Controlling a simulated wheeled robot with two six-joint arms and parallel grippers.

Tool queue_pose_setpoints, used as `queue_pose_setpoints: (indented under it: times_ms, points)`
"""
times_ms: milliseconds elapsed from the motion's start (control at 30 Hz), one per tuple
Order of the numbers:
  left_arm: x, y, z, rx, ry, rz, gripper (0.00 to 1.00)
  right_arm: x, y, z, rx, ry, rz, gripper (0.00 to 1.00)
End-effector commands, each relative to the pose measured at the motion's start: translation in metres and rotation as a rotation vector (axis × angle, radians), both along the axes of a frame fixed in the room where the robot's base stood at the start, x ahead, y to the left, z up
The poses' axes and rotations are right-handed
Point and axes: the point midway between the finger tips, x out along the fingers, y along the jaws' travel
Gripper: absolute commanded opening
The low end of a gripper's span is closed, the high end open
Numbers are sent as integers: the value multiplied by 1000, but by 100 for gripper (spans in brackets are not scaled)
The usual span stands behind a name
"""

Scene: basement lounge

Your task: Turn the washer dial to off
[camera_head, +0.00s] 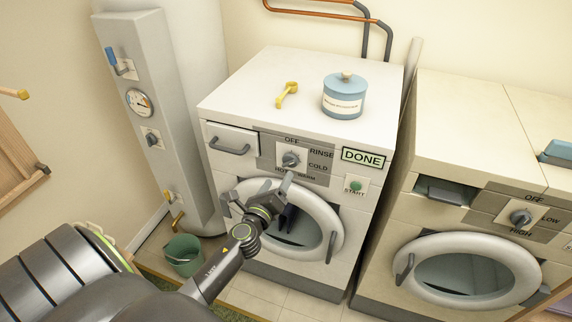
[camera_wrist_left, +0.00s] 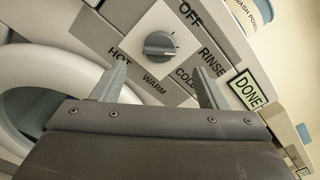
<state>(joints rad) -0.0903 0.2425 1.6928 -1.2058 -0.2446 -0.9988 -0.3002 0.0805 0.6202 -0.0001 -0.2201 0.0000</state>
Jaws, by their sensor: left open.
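The washer (camera_head: 225,105) is the white machine in the middle of the head view. Its dial (camera_head: 290,159) is a grey knob on a white plate, ringed by the words OFF, RINSE, COLD, WARM and HOT. The dial also shows in the left wrist view (camera_wrist_left: 160,44), but I cannot tell surely which word it points to. My left gripper (camera_head: 258,190) is open and empty, just below and in front of the dial. In the left wrist view its two fingers (camera_wrist_left: 160,82) stand apart, with the dial beyond them between their tips. My right gripper is not in view.
The round washer door (camera_head: 330,215) lies under the dial. A DONE display (camera_head: 363,158) and START button (camera_head: 356,186) are right of it. A yellow scoop (camera_head: 287,94) and blue canister (camera_head: 344,97) stand on top. A dryer (camera_head: 465,115) is at right, a green bucket (camera_head: 183,254) at lower left.

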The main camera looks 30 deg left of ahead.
Motion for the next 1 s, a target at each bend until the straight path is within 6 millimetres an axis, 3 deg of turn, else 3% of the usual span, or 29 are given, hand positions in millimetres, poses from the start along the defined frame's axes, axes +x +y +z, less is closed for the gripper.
queue_pose_setpoints:
  times_ms: [200,400,833,1000]
  points:
    - [42,10,0,2,-1,0,67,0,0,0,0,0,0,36]
    - [66,16,0,2,0,-1,67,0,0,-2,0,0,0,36]
    - [74,18,0,0,0,0,67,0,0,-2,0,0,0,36]
    - [74,18,0,0,0,0,46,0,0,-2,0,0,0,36]
